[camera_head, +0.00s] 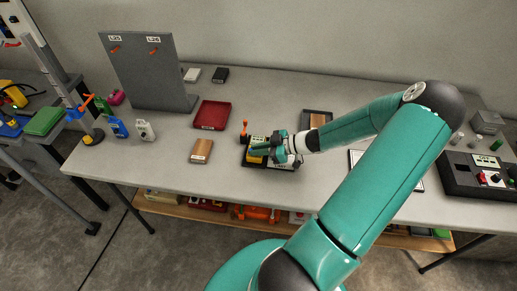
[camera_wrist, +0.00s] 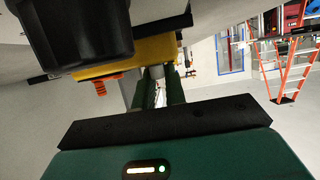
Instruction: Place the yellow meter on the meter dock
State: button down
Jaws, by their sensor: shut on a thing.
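The yellow meter (camera_head: 256,142) sits low over or on the black meter dock (camera_head: 248,163) in the middle of the table; I cannot tell whether it rests on it. My gripper (camera_head: 274,150) reaches in from the right and is shut on the meter. In the wrist view the yellow body (camera_wrist: 150,48) is at the top, against the far end of my green fingers (camera_wrist: 155,90). A black block partly covers it there, and an orange part juts out below. The gripper hides part of the meter and dock in the head view.
A red tray (camera_head: 212,114) and a wooden block (camera_head: 202,150) lie left of the dock. An orange-handled piece (camera_head: 244,130) stands close behind it. A grey upright board (camera_head: 148,72) stands at back left. A black control box (camera_head: 480,177) is at far right. Bare table lies in front of the dock.

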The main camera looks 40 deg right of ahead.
jog(key=c, duration=1.5)
grip_release()
jog(key=shift+o, duration=0.2)
jog(key=shift+r, duration=0.1)
jog(key=v, duration=1.2)
jog(key=w+a+r+m+g+h, duration=0.1)
jog(key=w+a+r+g+h, duration=0.1)
jog(key=a+r+g, duration=0.5)
jog(key=w+a+r+m+g+h, duration=0.1)
jog(key=w+a+r+g+h, duration=0.15)
jog(key=a, duration=0.75)
jog(key=s+a+r+m+t+h, duration=0.2)
jog(key=s+a+r, duration=0.1)
jog(key=a+r, duration=0.4)
jog(key=s+a+r+m+t+h, duration=0.1)
jog(key=s+a+r+m+t, duration=0.1)
jog(key=a+r, duration=0.6)
jog(key=shift+s+a+r+m+h, duration=0.2)
jog(key=shift+s+a+m+h, duration=0.15)
jog(key=shift+s+a+m, duration=0.6)
